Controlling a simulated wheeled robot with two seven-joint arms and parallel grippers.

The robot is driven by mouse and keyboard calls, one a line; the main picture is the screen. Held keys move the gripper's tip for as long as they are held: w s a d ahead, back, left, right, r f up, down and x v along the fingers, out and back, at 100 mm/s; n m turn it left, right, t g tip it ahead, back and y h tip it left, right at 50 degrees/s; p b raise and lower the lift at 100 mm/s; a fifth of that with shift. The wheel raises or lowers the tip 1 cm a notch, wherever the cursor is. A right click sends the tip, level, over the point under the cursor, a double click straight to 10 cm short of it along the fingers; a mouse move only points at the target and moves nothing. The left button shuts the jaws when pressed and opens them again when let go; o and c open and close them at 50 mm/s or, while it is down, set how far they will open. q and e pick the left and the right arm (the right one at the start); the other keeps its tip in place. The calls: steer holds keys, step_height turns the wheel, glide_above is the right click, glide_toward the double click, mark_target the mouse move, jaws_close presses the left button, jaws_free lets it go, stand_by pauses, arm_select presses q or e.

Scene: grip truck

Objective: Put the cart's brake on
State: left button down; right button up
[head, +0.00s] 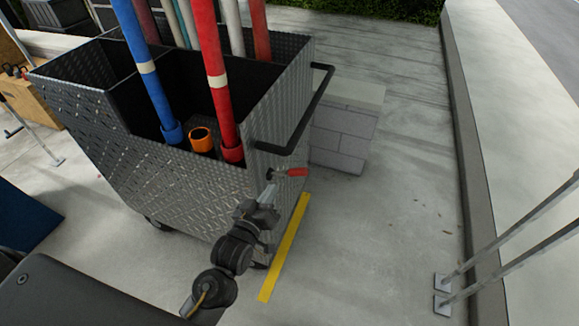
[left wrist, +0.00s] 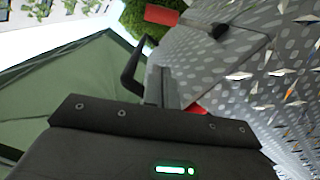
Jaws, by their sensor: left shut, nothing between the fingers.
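The cart (head: 175,185) is a grey diamond-plate box on wheels with a black push handle (head: 318,105) on its right end. A brake lever with a red grip (head: 292,172) sticks out to the right from that end, below the handle. The red grip also shows in the left wrist view (left wrist: 162,15), beside a dark bracket on the plate. My left gripper (head: 268,188) is shut and empty, its tip close to the lever at the cart's end. I cannot tell whether they touch. My right gripper is not in view.
Red, blue and pale poles stand in the cart, with an orange tube (head: 202,139). A yellow strip (head: 284,248) lies on the concrete beside the cart. Metal struts (head: 510,245) are at the right; the floor between is clear.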

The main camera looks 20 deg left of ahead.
arm_select(q)
steer(key=r, duration=0.2)
steer(key=p, duration=0.3)
glide_above(290, 173)
steer(key=s+a, duration=0.1)
steer(key=s, duration=0.1)
steer(key=f, duration=0.1)
steer(key=d+f, duration=0.1)
steer(key=f, duration=0.1)
steer(key=shift+s+f, duration=0.1)
steer(key=shift+d+f, duration=0.4)
steer(key=shift+f, duration=0.25)
